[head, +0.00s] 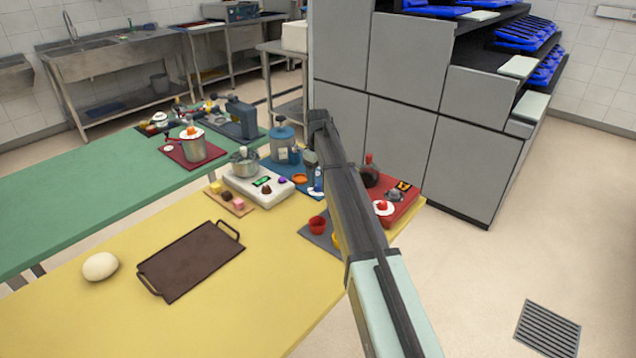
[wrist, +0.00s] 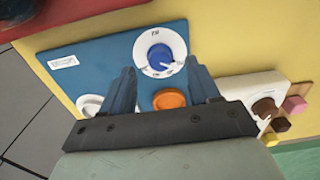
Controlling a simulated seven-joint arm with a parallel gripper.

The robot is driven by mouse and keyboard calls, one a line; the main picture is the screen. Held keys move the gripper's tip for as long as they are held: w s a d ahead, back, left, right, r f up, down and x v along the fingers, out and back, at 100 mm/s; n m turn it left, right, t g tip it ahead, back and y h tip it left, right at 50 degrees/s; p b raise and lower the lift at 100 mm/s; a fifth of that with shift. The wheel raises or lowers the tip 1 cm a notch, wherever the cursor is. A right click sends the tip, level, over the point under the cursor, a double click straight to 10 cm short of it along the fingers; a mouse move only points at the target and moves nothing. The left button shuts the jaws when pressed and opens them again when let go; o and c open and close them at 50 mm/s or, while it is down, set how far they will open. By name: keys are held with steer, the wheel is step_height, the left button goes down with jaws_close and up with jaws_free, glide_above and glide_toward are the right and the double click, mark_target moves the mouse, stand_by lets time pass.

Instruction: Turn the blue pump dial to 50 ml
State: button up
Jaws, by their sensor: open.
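The blue pump dial (wrist: 159,56) is a round blue knob on a white disc, set on a blue panel (wrist: 75,55) in the wrist view. Its small markings and setting are too blurred to read. In the head view the dial (head: 316,190) sits at the panel's front right, close to my arm. My gripper (wrist: 162,72) is open and empty, with one finger on each side of the dial's lower edge in the picture. I cannot tell its height above the panel. In the head view the gripper (head: 310,158) is partly hidden by my arm.
An orange disc (wrist: 169,99) lies below the dial between the fingers. A blue-topped container (head: 283,143) stands on the panel.

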mark_target(318, 187)
steer(key=shift+f, duration=1.45)
steer(key=shift+c, duration=0.2)
steer(key=c, duration=1)
